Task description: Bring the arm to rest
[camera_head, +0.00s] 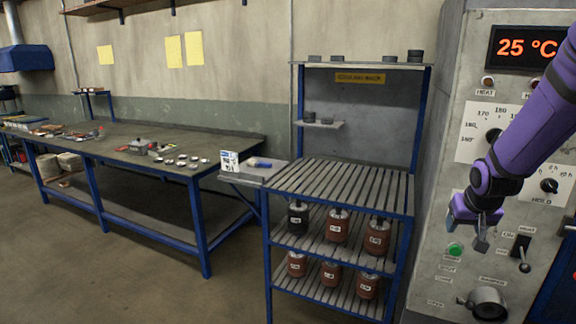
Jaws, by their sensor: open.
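My purple arm (536,115) reaches in from the right edge and bends downward at a dark joint. My gripper (482,236) hangs at its end, pointing down, in front of the lower part of a grey control panel (448,203). Its grey fingers look open and I see nothing between them. A green button (454,249) is just left of the fingers, and a dark lever switch (521,250) is to their right. I cannot tell whether the fingers touch the panel.
A blue-framed slatted rack (345,186) stands left of the panel, with several red-brown canisters on its lower shelves. A long workbench (112,149) with small parts runs along the wall. The floor (120,270) in front is clear. The panel's display (526,48) reads 25 °C.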

